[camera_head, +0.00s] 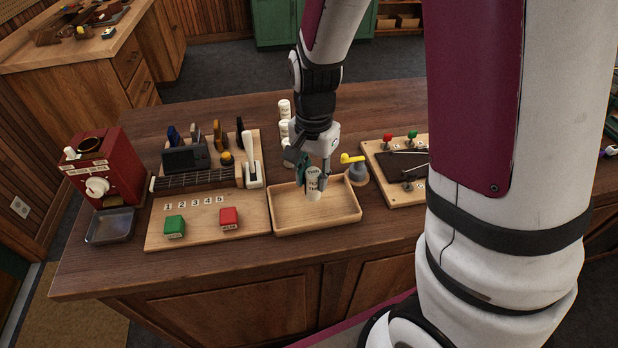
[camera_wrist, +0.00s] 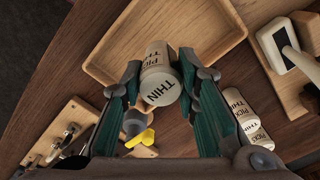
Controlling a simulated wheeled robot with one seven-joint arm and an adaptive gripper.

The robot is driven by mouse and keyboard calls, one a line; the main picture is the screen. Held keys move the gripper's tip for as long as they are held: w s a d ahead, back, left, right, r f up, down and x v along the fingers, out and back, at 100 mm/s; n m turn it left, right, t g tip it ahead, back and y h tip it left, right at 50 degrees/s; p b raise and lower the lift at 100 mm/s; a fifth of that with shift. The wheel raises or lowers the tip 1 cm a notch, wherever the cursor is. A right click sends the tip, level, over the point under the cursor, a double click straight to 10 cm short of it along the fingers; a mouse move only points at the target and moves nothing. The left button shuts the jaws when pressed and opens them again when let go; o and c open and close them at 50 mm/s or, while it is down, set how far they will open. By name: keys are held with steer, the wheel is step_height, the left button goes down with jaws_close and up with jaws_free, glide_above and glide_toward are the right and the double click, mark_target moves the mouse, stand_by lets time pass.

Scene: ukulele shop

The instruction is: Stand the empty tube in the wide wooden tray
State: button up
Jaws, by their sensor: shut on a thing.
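A pale cylindrical tube (camera_head: 313,184) with dark lettering is held in my gripper (camera_head: 314,178). In the wrist view the tube (camera_wrist: 158,84) sits between the two green fingers of my gripper (camera_wrist: 161,82), and its label reads "PICK" and "THIN". Its closed, pale end faces the wrist camera; whether it is empty does not show. The wide wooden tray (camera_head: 345,218) lies on the counter, with the tube over its middle. The tray's wall also shows in the wrist view (camera_wrist: 96,75). I cannot tell whether the tube touches the tray floor. The tube looks roughly upright.
Other pale tubes (camera_head: 285,108) stand behind the tray, also seen in the wrist view (camera_wrist: 236,103). A yellow-handled grey device (camera_head: 357,172) is close right of the tray.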

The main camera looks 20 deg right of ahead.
mark_target(313, 186)
steer(key=shift+f, duration=1.75)
steer(key=shift+f, duration=0.1)
steer(key=o, duration=1.1)
steer(key=shift+o, duration=0.2)
step_height(313, 186, up, 12)
steer(key=shift+r, duration=0.15)
steer(key=s+r+n+t, duration=0.5)
steer(key=s+r+n, duration=0.6)
steer(key=s+r, duration=0.3)
steer(key=shift+s+t, duration=0.3)
steer(key=shift+s, duration=0.05)
